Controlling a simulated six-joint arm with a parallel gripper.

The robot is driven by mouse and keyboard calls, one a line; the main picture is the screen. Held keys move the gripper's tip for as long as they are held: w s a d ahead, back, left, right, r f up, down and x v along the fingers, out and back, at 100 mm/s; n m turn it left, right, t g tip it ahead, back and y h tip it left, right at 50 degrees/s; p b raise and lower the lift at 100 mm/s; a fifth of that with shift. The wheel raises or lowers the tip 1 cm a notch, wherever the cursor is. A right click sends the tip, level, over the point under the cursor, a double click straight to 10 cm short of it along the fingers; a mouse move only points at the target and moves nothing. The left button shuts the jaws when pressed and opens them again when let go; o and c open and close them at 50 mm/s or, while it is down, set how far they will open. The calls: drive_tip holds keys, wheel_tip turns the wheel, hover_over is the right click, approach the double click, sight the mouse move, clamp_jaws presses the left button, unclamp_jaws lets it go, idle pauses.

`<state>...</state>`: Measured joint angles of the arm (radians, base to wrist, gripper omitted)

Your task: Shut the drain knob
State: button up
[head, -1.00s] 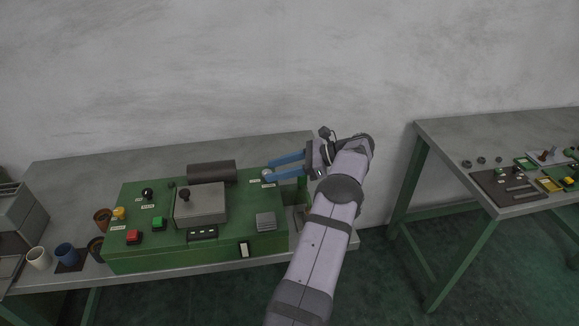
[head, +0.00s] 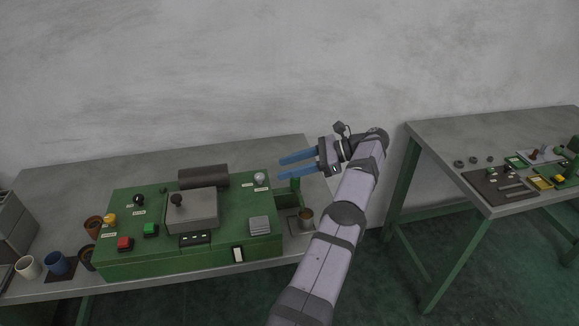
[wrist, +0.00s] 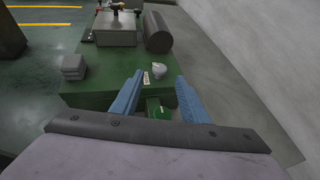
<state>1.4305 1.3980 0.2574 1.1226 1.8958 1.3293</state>
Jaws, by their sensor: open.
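A small light grey knob (head: 260,178) stands on the top right back part of the green machine (head: 140,260), beside a small white label. It looks like the drain knob, but the label is too small to read. In the wrist view the knob (wrist: 158,68) shows ahead, between and just beyond my fingertips. My gripper (head: 280,168) has two blue fingers, spread apart and empty. It is just to the right of the knob, pointing left, and does not touch it. I cannot tell which way the knob is turned.
A dark cylinder (head: 203,176) and grey block (head: 193,210) lie left of the knob. The wall is close behind; a second table (head: 440,143) stands right.

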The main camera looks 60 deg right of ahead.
idle(0.3)
drive_tip(key=w+a+r+m+t+p, duration=0.1)
drive_tip(key=a+r, duration=0.3)
drive_tip(key=r, duration=0.7)
drive_tip(key=a+r+m+t, duration=0.1)
drive_tip(key=a+r+t, duration=0.15)
drive_tip(key=r, duration=0.75)
drive_tip(key=a+f+m+h, duration=0.1)
drive_tip(key=f+m+h, duration=0.1)
drive_tip(key=f, duration=0.4)
drive_tip(key=a+f+m+h, duration=0.1)
drive_tip(key=f+m+h, duration=0.2)
drive_tip(key=f, duration=0.3)
drive_tip(key=a+f+m+h, duration=0.1)
drive_tip(key=f+m+h, duration=0.2)
drive_tip(key=f, duration=0.3)
drive_tip(key=shift+s+f+m+g, duration=0.2)
drive_tip(key=shift+s+m+g, duration=0.05)
drive_tip(key=shift+m, duration=0.15)
drive_tip(key=d+f, duration=0.1)
drive_tip(key=s+f+n+g+h, duration=0.1)
drive_tip(key=d+f+h, duration=0.1)
drive_tip(key=shift+s+d+n+g, duration=0.25)
drive_tip(key=shift+d+n+g, duration=0.05)
drive_tip(key=shift+d, duration=0.05)
